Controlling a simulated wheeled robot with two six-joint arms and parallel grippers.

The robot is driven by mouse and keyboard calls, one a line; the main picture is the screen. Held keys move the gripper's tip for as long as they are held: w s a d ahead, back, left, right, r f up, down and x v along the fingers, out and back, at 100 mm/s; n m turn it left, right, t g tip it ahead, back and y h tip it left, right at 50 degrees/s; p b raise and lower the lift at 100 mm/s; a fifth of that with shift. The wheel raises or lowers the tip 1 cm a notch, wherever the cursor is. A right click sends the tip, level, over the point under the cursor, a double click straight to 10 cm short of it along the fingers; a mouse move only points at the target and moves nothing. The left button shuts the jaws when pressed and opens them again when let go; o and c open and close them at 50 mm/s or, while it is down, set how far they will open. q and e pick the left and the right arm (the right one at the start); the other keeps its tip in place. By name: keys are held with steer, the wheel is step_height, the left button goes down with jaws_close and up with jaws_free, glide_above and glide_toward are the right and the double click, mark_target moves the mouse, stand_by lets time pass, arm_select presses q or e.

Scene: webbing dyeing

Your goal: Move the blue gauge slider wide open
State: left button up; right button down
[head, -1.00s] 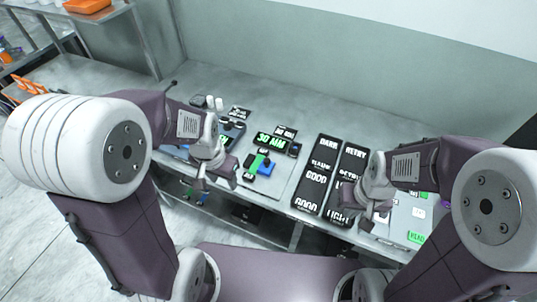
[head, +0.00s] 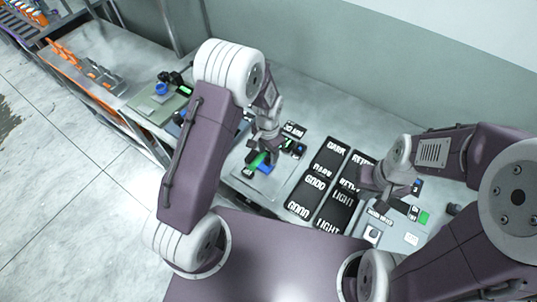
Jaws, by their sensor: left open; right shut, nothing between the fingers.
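The blue gauge slider (head: 267,169) sits on the grey gauge plate (head: 252,184) in the middle of the head view, beside a green strip (head: 256,160). My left gripper (head: 262,153) is open and right above the slider, hiding part of it and the gauge's display. I cannot tell whether its fingers touch the slider. My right gripper (head: 372,196) is shut and empty, over the lower right of the black label boards.
Black label boards (head: 313,186) with white words lie right of the gauge. A panel (head: 397,238) with small green and white parts lies at the lower right. A green-grey board (head: 158,107) with a blue ring lies behind my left arm.

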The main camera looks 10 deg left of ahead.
mark_target(267, 163)
arm_select(q)
steer(key=shift+f, duration=0.7)
steer(key=shift+s+a+f, duration=0.3)
steer(key=shift+f, duration=0.2)
steer(key=shift+w+d, duration=0.1)
steer(key=shift+c, duration=1.3)
jaws_close()
